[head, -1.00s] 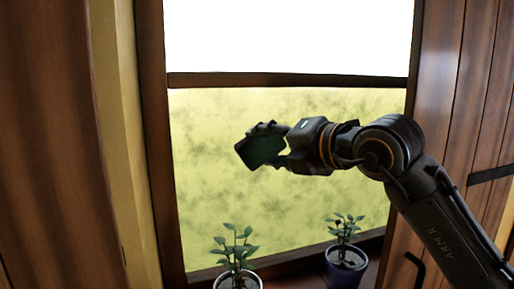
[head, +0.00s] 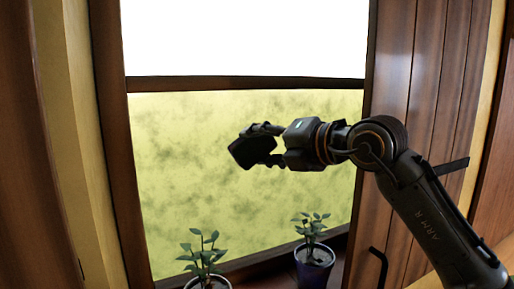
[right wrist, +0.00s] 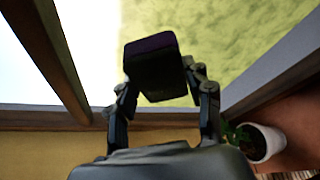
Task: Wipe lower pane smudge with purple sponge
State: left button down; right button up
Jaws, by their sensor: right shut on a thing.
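The lower pane (head: 190,215) of the window is yellow-green and covered with blotchy dark smudges. My right gripper (head: 264,143) is in front of the pane's middle, shut on a dark sponge (head: 252,152). In the right wrist view the sponge (right wrist: 152,68) looks deep purple on one face and almost black on the other, held between both fingers (right wrist: 160,92). Whether the sponge touches the glass cannot be told. My left gripper is not in view.
Two potted plants stand at the window's foot, one at the left (head: 204,262) and one in a dark blue pot (head: 314,272) at the right. A wooden crossbar (head: 240,83) divides the panes. A wooden shutter (head: 415,105) stands at the right.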

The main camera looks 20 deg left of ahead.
aim_at(190, 154)
jog(key=shift+s+a+f+b, duration=0.1)
jog(key=shift+s+a+b, duration=0.3)
jog(key=shift+s+b, duration=0.1)
jog(key=shift+s+a+b, duration=1.4)
jog(key=shift+s+a, duration=0.7)
jog(key=shift+s, duration=0.3)
jog(key=shift+s+a+b, duration=0.4)
jog(key=shift+s, duration=0.05)
jog(key=shift+s+a+b, duration=0.65)
jog(key=shift+s+a, duration=0.2)
jog(key=shift+s, duration=0.2)
